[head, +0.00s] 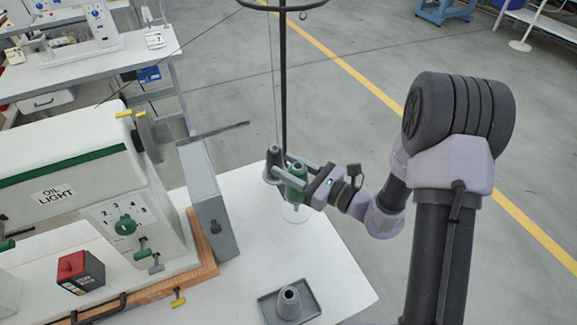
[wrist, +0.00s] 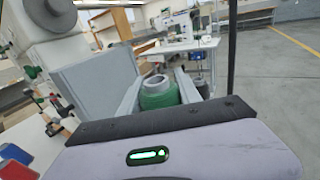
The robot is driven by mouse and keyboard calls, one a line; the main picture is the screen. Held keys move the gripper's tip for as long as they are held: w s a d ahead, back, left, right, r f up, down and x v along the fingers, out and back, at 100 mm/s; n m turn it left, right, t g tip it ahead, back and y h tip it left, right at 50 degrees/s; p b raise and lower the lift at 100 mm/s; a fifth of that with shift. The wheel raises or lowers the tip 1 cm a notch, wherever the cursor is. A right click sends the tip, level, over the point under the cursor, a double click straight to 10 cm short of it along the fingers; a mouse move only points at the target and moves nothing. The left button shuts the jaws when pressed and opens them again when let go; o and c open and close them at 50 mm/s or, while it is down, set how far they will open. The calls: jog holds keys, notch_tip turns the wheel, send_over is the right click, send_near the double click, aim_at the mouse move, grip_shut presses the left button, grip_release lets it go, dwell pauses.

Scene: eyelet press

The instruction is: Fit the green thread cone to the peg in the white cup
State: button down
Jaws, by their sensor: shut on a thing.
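The green thread cone (head: 295,191) is between the fingers of my gripper (head: 281,166), which is shut on it. It is roughly upright, with a pale grey open top. In the wrist view the green cone (wrist: 159,98) stands between the two grey fingers. A white round piece (head: 296,213), seemingly the white cup, shows on the white table just below the cone in the head view. Its peg cannot be made out. I cannot tell whether the cone touches the cup or hangs above it.
A grey cone (head: 272,160) stands just beyond the fingertips, near a dark upright pole (head: 283,80). A grey tray (head: 264,304) bearing another grey cone (head: 289,300) is at the table's front. The white machine (head: 85,170) and a grey panel (head: 207,200) stand left.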

jog(key=shift+f+b, duration=3.2)
jog(key=shift+f, duration=0.4)
jog(key=c, duration=0.8)
grip_release()
jog(key=shift+o, duration=0.2)
jog(key=shift+r, duration=0.15)
jog(key=shift+r+p, duration=2.05)
jog(key=shift+r, duration=0.4)
jog(key=shift+f, duration=0.1)
